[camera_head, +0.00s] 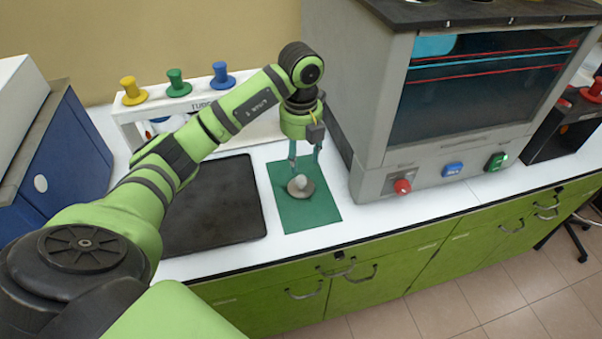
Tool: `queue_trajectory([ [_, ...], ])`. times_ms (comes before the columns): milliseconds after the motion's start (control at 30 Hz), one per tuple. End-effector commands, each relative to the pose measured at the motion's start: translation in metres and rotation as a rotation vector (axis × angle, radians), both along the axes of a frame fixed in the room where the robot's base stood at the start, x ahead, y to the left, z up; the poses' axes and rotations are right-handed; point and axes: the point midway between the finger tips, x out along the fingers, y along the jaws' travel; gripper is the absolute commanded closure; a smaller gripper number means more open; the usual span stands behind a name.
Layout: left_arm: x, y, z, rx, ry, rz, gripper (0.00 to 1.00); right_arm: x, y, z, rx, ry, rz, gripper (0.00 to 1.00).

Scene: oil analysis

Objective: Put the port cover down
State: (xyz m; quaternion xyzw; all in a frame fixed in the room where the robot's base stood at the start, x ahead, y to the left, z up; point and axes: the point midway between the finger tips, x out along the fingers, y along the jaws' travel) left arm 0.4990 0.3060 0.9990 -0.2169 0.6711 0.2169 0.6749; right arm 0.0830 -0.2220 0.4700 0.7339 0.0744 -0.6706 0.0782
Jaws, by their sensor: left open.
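The port cover (301,187), a small grey disc with a pale rounded knob on top, rests on a green mat (318,213) on the white counter. My left gripper (305,166) is directly above it, pointing down. Its fingers are open and apart, with the tips a little above the knob. My right gripper is not in view.
A black tray (213,205) lies left of the mat. A large grey machine (371,160) with a dark window stands close on the right. A white rack (128,113) with yellow, green and blue knobs stands behind my arm. The counter's front edge is near the mat.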

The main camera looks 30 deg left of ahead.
Motion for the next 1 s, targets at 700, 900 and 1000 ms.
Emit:
queue_trajectory([
  [700,0.000,0.000,0.044,-0.001,0.001,0.001,0.51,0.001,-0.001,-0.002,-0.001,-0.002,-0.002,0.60],
  [900,0.000,0.000,0.044,-0.001,0.001,0.001,0.51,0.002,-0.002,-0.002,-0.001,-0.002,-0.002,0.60],
  [1000,0.000,0.000,0.044,-0.001,0.001,0.001,0.51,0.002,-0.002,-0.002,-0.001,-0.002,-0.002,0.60],
])
